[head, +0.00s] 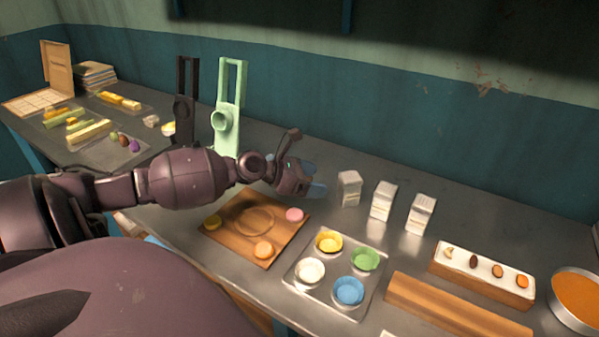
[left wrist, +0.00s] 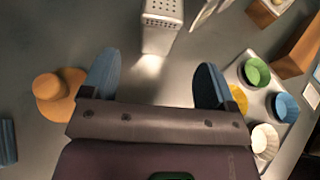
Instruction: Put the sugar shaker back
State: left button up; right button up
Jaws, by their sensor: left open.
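Several white and grey shakers stand on the metal counter in the head view: a left one (head: 349,189), a middle one (head: 383,201) and a right one (head: 420,214). Their labels are too small to read, so I cannot tell which holds sugar. My left gripper (head: 316,179) is open and empty, just left of the left shaker. In the left wrist view the open fingers (left wrist: 155,84) point toward a shaker with a perforated top (left wrist: 163,22). It stands beyond the fingertips, apart from them. My right gripper is not in view.
A wooden board (head: 240,247) with small round pieces lies below my left arm. A metal tray (head: 308,291) with coloured cups is in front of the shakers. A green stand (head: 227,125) and a dark stand (head: 186,105) rise behind my arm.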

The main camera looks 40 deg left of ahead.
pick_arm(q)
jog(key=shift+v, duration=1.75)
